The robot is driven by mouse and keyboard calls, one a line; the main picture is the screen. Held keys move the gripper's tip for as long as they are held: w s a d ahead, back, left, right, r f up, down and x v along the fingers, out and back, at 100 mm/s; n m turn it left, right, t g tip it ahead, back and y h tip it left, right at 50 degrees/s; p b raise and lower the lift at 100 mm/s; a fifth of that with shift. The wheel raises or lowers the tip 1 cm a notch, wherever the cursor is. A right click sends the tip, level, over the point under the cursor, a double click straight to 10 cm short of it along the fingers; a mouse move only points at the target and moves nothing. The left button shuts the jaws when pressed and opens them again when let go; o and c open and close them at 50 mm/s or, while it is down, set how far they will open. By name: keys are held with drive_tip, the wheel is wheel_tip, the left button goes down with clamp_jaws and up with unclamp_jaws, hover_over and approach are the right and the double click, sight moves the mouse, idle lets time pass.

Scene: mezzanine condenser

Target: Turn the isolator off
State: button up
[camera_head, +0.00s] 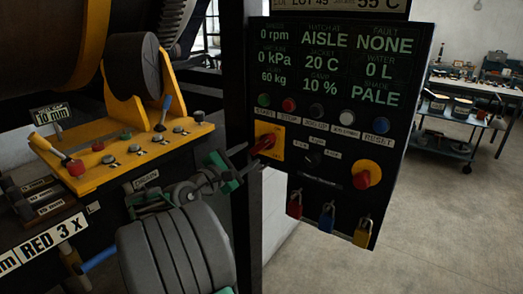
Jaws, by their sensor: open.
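A black control panel (400,118) hangs on a dark post. A red rotary handle (264,143) on a yellow square plate (277,151), which looks like the isolator, sits at its left edge. The handle slants from lower left to upper right. My gripper (246,160) is open, just left of and slightly below the handle, with its fingers pointing at it. I cannot tell whether a finger touches the handle. A second red knob on a round yellow base (367,175) sits at the panel's lower right.
Several push buttons line the panel under its readout. Red, blue (327,217) and yellow padlocks hang at its lower edge. The dark post (240,90) stands close behind my gripper. A yellow lever console (110,155) is at left. Open floor (440,220) and a cart (445,130) lie right.

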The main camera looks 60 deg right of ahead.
sight(259, 147)
drive_tip(key=d, duration=0.2)
drive_tip(key=s+d+p, duration=0.1)
drive_tip(key=d, duration=0.1)
drive_tip(key=d+p, duration=0.1)
drive_tip(key=d, duration=0.1)
drive_tip(key=shift+s+d+r, duration=0.2)
drive_tip(key=shift+d+r, duration=0.1)
drive_tip(key=shift+d, duration=0.1)
drive_tip(key=shift+d+f, duration=0.1)
drive_tip(key=shift+d, duration=0.35)
clamp_jaws()
